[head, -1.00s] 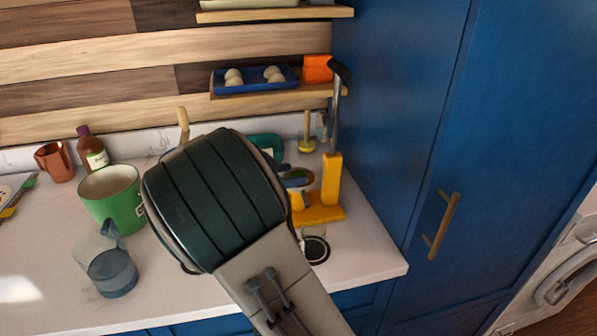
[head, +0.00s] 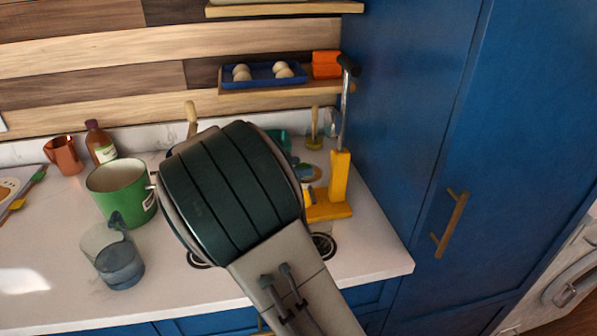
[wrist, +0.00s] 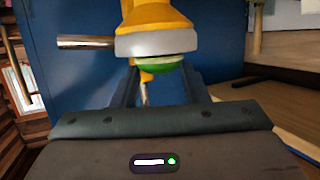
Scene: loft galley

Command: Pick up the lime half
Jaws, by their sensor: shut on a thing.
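In the wrist view, the green lime half (wrist: 168,68) shows as a rounded edge just below a yellow part with a grey rim (wrist: 155,42). My gripper (wrist: 160,73) is shut on the lime half, with a dark finger on either side. The yellow part partly covers the lime, and I cannot tell whether they touch. In the head view, my arm's large dark joint hides the gripper and the lime half. A yellow press (head: 339,180) with a metal lever and black handle stands just right of my arm.
A green mug (head: 122,192), a glass jug (head: 119,264), a copper pitcher (head: 64,156) and a brown bottle (head: 100,145) stand on the counter to the left. A blue tall cabinet (head: 410,120) bounds the right. A shelf with a blue tray (head: 262,74) is above.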

